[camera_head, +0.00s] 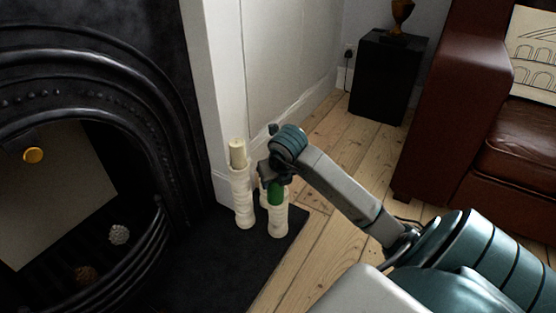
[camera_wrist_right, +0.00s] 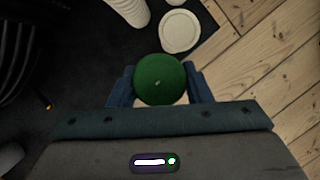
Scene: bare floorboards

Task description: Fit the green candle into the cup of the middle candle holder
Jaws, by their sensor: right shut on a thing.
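The green candle (camera_head: 275,194) is upright in my right gripper (camera_head: 271,176), whose fingers are shut on it. The right wrist view shows its round top (camera_wrist_right: 160,78) between the two fingers (camera_wrist_right: 160,88). In the head view the candle is directly above or in the cup of the front white ribbed holder (camera_head: 278,221). Its lower end is hidden, so I cannot tell whether it is seated. A pale rim (camera_wrist_right: 182,101) shows just below the candle in the right wrist view. A taller-looking holder (camera_head: 243,197) at the left bears a cream candle (camera_head: 237,153). Another holder (camera_head: 263,197) is partly hidden behind.
The holders stand on a dark hearth slab (camera_head: 220,262) beside the black fireplace (camera_head: 148,150) and white wall edge (camera_head: 212,100). Floorboards (camera_head: 318,235) to the right are clear. A black pedestal (camera_head: 383,80) and brown leather sofa (camera_head: 440,120) stand farther back.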

